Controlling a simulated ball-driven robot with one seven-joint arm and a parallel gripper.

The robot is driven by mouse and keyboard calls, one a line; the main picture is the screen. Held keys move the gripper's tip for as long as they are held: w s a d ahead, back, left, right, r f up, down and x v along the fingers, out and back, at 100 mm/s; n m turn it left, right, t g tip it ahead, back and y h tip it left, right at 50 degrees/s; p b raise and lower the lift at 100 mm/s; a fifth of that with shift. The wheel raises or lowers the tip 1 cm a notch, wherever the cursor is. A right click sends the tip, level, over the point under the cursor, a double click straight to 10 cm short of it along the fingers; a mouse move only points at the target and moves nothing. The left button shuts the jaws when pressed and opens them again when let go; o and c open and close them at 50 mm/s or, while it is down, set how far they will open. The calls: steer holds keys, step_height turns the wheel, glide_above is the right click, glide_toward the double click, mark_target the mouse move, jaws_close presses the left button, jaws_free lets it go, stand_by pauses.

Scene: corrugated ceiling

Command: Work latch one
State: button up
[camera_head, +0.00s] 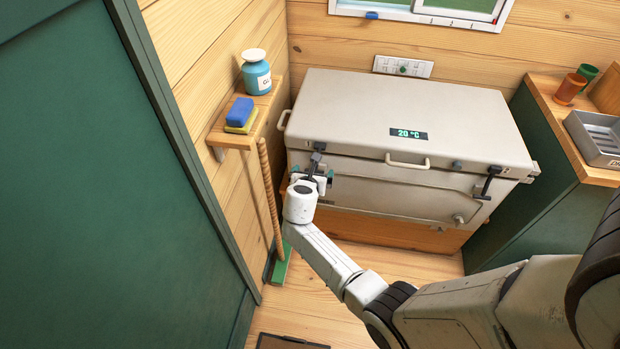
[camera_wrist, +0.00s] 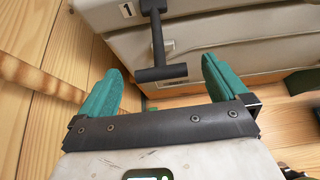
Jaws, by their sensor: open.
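Latch one (camera_head: 318,157) is a dark T-shaped handle at the front left of the chest's lid seam. In the wrist view the latch (camera_wrist: 158,45) hangs beside a label with a 1, its crossbar at its lower end. My gripper (camera_head: 312,174) is at this latch, with green fingers parted and nothing held. In the wrist view my gripper (camera_wrist: 163,68) has one finger on each side of the crossbar in the picture. I cannot tell how far the crossbar is from the fingers in depth. The pale chest (camera_head: 345,105) has its lid down.
A second dark latch (camera_head: 488,182) is at the chest's front right. A lid handle (camera_head: 407,161) lies between the latches. A shelf (camera_head: 232,137) and a broom (camera_head: 267,190) stand close left of my gripper. A green counter (camera_head: 560,165) is at the right.

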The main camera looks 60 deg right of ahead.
steer(key=v, duration=0.8)
steer(key=shift+r, duration=0.15)
steer(key=shift+s+a, duration=0.1)
steer(key=s+a+f+m+g+y+b, duration=0.2)
steer(key=s+a+m+y, duration=0.6)
steer(key=s+a+m, duration=0.5)
steer(key=s+f+m, duration=0.1)
steer(key=s+m, duration=0.3)
steer(key=m, duration=0.2)
steer(key=shift+a+g, duration=0.2)
steer(key=shift+g, duration=0.2)
steer(key=s+a+m+y, duration=0.1)
steer(key=a, duration=0.1)
steer(key=s+a+r+m+y, duration=0.1)
steer(key=s+a+m, duration=0.1)
steer(key=s+a+m+y, duration=0.1)
steer(key=a, duration=0.1)
steer(key=shift+s+r+g, duration=0.3)
steer(key=shift+s+r, duration=0.05)
steer(key=shift+s, duration=0.05)
steer(key=shift+c, duration=0.3)
